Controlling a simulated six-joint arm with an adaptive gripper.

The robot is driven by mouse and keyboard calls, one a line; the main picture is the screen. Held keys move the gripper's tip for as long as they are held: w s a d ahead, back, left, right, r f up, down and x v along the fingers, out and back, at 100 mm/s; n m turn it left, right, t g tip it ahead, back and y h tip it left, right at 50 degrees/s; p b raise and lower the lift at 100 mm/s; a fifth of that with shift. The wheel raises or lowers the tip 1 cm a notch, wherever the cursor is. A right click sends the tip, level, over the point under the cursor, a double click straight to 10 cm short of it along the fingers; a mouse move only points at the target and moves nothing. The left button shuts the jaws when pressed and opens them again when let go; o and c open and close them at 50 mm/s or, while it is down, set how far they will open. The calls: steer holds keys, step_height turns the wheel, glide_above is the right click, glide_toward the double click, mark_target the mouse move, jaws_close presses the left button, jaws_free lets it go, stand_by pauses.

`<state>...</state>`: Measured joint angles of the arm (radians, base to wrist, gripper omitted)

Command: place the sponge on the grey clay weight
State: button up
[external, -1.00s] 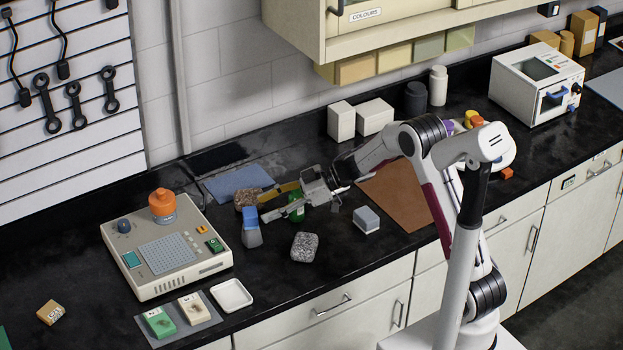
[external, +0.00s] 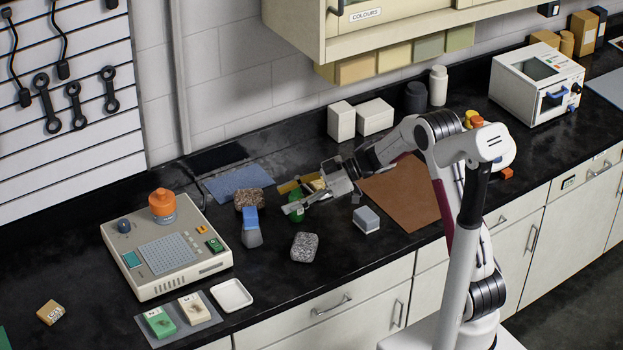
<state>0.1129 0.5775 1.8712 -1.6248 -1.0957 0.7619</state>
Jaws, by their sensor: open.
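My gripper (external: 294,201) is open over the middle of the counter. It is above and beside a green rounded object (external: 297,212), which it partly hides. A speckled grey block (external: 304,247) lies on the counter in front of the gripper. A speckled brown block (external: 249,198) lies to the left, behind a blue-and-grey piece (external: 251,228). A small pale block with a grey-blue top (external: 367,219) sits to the right. I cannot tell for sure which of these is the sponge and which is the grey clay weight. Nothing is clearly held.
A yellowish piece (external: 316,184) shows behind the gripper. A blue cloth (external: 238,183) lies at the back and a brown mat (external: 402,194) to the right. A beige instrument (external: 167,250) stands at left, with a white tray (external: 232,295) in front. The front counter strip is mostly clear.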

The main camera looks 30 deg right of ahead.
steer(key=shift+w, duration=0.1)
stand_by(0.3)
steer(key=w+d+r+m+t+h, duration=0.35)
steer(key=d+r+t+h, duration=0.2)
steer(key=d+r, duration=0.4)
steer(key=s+d+r+m+t+h, duration=0.2)
steer(key=s+d+r+m+h, duration=0.3)
steer(key=s+d+r+h, duration=0.3)
steer(key=s+d+f+m+g+h, duration=0.1)
steer(key=s+d+m+g, duration=0.1)
steer(key=s, duration=0.5)
steer(key=s+d+f+m+g, duration=0.1)
steer(key=s+d+m, duration=0.15)
steer(key=s, duration=0.35)
steer(key=s+a+f+g+y, duration=0.1)
steer(key=s+a+f+g, duration=0.1)
steer(key=s, duration=0.7)
steer(key=s+a+f+g+y, duration=0.1)
steer(key=s+a+f+g, duration=0.1)
steer(key=s+f, duration=0.3)
steer(key=s, duration=0.4)
steer(key=shift+s+a, duration=0.3)
steer(key=shift+a, duration=0.1)
